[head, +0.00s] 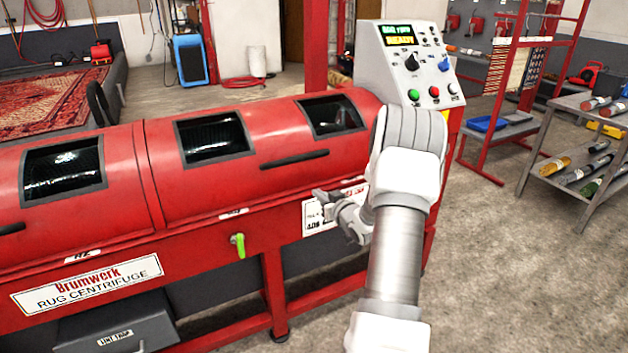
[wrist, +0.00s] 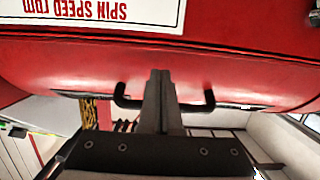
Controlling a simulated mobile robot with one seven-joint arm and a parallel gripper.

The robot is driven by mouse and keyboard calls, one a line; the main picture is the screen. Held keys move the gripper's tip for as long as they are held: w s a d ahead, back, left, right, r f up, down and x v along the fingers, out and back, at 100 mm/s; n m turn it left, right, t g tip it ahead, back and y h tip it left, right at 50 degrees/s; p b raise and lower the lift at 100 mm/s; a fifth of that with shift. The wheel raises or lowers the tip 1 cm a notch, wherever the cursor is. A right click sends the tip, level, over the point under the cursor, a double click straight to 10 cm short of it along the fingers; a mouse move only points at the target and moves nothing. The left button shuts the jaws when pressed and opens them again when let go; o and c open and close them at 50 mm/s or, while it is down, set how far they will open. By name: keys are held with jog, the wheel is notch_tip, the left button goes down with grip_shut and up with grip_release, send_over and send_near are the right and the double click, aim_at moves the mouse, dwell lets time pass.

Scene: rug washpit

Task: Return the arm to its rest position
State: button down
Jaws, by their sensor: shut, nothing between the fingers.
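My arm reaches in from the bottom right of the head view, and my gripper (head: 322,195) is beside the front of the red rug centrifuge (head: 90,235). Its fingers point left, close to a white label on the machine's front. In the wrist view the shut fingers (wrist: 160,78) meet with nothing between them. A black lid handle (wrist: 208,102) shows behind them there, and I cannot tell the gap between them. The label with spin speed text (wrist: 65,12) appears upside down at the top of the wrist view.
A control panel (head: 418,70) stands just behind my arm. A green-handled valve (head: 238,245) sticks out of the machine's front. At right are a metal shelf cart (head: 572,150) with rolls and a red rack (head: 515,90). The concrete floor (head: 510,270) at lower right is clear.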

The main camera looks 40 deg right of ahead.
jog(key=shift+s+f, duration=0.2)
jog(key=shift+s, duration=0.05)
jog(key=shift+a+r, duration=0.1)
jog(key=s+a+r+n+g, duration=0.1)
jog(key=s+a+r+g, duration=0.1)
jog(key=a+r, duration=0.75)
jog(key=s+a+r+n+g, duration=0.1)
jog(key=s+a+r+g, duration=0.15)
jog(key=a+r, duration=0.75)
jog(key=s+a+f+g+y, duration=0.1)
jog(key=s+a+g+y, duration=0.15)
jog(key=s+a, duration=0.85)
jog(key=s+a+g+y, duration=0.1)
jog(key=s+a+g, duration=0.2)
jog(key=s+a, duration=0.8)
jog(key=s+d+r+p, duration=0.1)
jog(key=d+r+p, duration=0.1)
jog(key=r+p, duration=0.8)
jog(key=s+d+r+p, duration=0.1)
jog(key=s+r+p, duration=0.1)
jog(key=r+p, duration=0.8)
jog(key=shift+s+d+r+p, duration=0.15)
jog(key=shift+d+r+p, duration=0.25)
jog(key=shift+r, duration=0.1)
